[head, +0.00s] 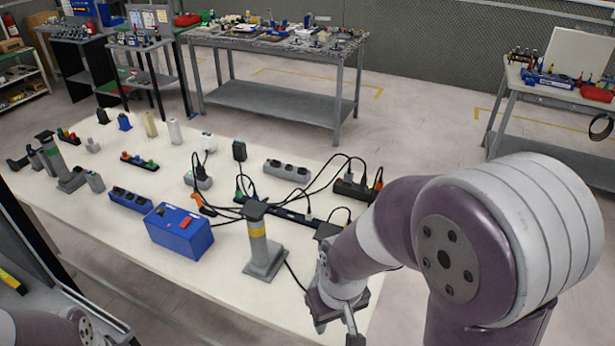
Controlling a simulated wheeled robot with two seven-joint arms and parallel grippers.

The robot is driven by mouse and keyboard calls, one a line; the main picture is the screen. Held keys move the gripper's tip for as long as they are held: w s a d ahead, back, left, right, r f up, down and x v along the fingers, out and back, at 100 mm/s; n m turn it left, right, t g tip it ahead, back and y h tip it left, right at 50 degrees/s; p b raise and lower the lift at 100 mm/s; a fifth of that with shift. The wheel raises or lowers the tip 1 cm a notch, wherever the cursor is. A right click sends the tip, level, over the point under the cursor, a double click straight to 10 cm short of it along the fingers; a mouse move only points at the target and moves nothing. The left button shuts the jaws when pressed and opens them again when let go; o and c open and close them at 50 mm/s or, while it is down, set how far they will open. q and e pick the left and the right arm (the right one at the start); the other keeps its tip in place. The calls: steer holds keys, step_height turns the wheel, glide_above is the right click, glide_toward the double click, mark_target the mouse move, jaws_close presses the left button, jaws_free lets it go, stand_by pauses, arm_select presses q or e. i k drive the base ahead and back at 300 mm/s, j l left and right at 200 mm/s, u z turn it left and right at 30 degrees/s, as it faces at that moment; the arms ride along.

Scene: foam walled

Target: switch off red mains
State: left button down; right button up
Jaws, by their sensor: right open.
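A blue box (179,232) stands near the front left of the white table, with a small red switch (186,222) on its top. I cannot tell which way the switch is set. My right gripper (336,322) is open and empty at the table's front right, pointing down, well to the right of the box and apart from it. My left gripper is out of view; only part of my left arm shows at the bottom left.
A grey post with a yellow band (260,243) stands between the box and my right gripper. Power strips, plugs and black cables crowd the table (112,222) behind it. A blue socket strip (132,199) lies behind the box. Workbenches stand farther back.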

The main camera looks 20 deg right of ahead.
mark_target(187, 220)
steer(key=i+j+z, duration=0.3)
steer(key=z, duration=0.15)
steer(key=i+j+z, duration=0.2)
steer(key=j+z, duration=0.25)
steer(key=i+j+z, duration=0.15)
steer(key=j+z, duration=0.3)
steer(key=i+l, duration=0.05)
steer(key=l, duration=0.05)
